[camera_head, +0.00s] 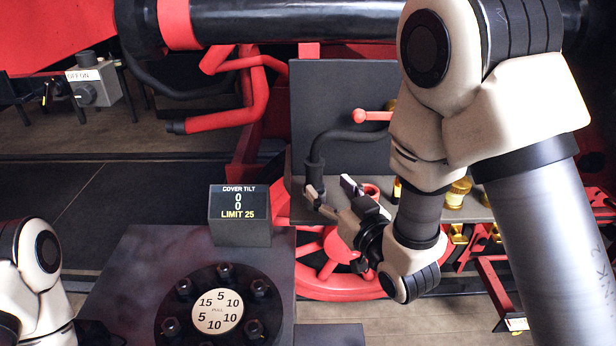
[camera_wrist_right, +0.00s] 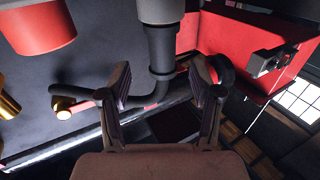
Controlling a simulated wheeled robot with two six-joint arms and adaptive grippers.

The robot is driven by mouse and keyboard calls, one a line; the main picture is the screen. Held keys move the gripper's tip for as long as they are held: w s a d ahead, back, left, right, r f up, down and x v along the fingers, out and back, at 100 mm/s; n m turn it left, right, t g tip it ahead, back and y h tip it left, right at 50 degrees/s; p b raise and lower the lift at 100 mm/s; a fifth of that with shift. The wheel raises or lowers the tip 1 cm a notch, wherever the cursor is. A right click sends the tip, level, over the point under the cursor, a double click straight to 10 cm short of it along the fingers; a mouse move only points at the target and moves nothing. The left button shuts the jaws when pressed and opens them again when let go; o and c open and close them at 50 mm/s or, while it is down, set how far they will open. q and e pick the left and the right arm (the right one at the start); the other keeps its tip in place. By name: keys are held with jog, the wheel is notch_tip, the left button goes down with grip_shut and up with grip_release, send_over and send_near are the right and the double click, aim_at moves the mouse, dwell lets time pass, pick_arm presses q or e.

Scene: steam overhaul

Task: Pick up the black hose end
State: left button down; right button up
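The black hose end (camera_head: 314,172) hangs down at the left of a dark grey panel, its hose curving up and to the right. In the right wrist view the hose end (camera_wrist_right: 162,48) is a thick dark cuff, seen between and just beyond my fingertips. My right gripper (camera_head: 331,188) is open close to the hose end, one finger to each side in the right wrist view (camera_wrist_right: 161,84). I see no contact, and the exact gap is unclear. My left arm shows at the lower left, but its gripper is out of view.
A dark grey box with bolts and a number dial (camera_head: 217,312) stands in front, with a "COVER TILT" display (camera_head: 240,216) on it. A red handle (camera_head: 372,116), brass fittings (camera_head: 457,193) and a red wheel (camera_head: 330,285) are close to my right arm. A red pipe (camera_head: 225,118) lies left.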

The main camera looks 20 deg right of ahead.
aim_at(318, 176)
jog(key=shift+w+a+f+b, duration=0.15)
jog(key=shift+w+f+b, duration=0.25)
jog(key=shift+b, duration=0.3)
jog(key=shift+r+b, duration=0.15)
jog(key=shift+b, duration=0.2)
jog(key=shift+r, duration=0.3)
jog(key=w+p, duration=0.2)
jog(key=p, duration=0.1)
jog(key=shift+w+a+r, duration=0.25)
jog(key=shift+w+a, duration=0.15)
jog(key=w, duration=0.2)
jog(key=shift+w+a+f+p, duration=0.2)
jog(key=shift+w+f+p, duration=0.1)
jog(key=shift+f+p, duration=0.1)
pick_arm(q)
jog(key=shift+s, duration=0.2)
pick_arm(e)
jog(key=shift+s, duration=0.1)
jog(key=shift+s, duration=0.1)
jog(key=c, duration=0.4)
grip_shut()
